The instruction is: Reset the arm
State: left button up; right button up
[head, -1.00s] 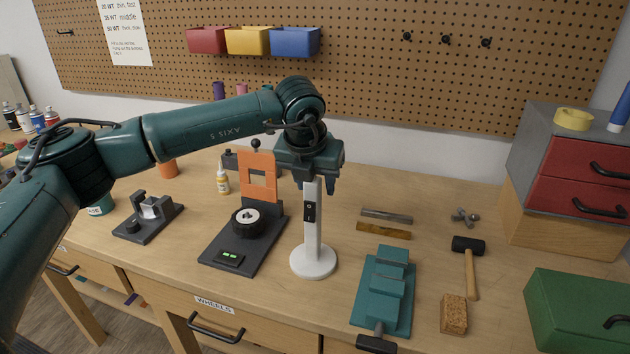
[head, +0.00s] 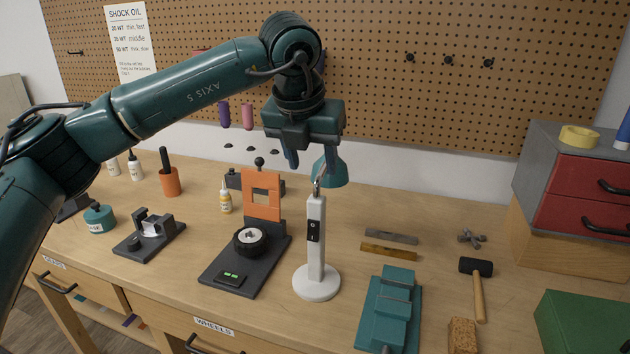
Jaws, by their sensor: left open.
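My left arm comes in from the left and bends down at the wrist. Its dark teal gripper (head: 308,158) is open, pointing down, with nothing seen between its fingers. It hangs just above the white stand (head: 316,240), which has a round base, a black switch panel and a thin metallic piece at its top. A teal dome-shaped thing (head: 334,172) shows beside that top, behind the gripper; what it belongs to is partly hidden. My right gripper is not in view.
Left of the stand is a dark fixture (head: 222,278) with a black wheel and an orange frame (head: 262,207). To the right are a teal vise (head: 385,325), metal bars (head: 390,237), a mallet (head: 477,268) and a red-drawered cabinet (head: 575,210). A pegboard (head: 440,110) stands behind.

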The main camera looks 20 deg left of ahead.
pick_arm(q)
jog(key=shift+s+r, duration=0.25)
jog(key=shift+r, duration=0.3)
jog(key=shift+f, duration=0.1)
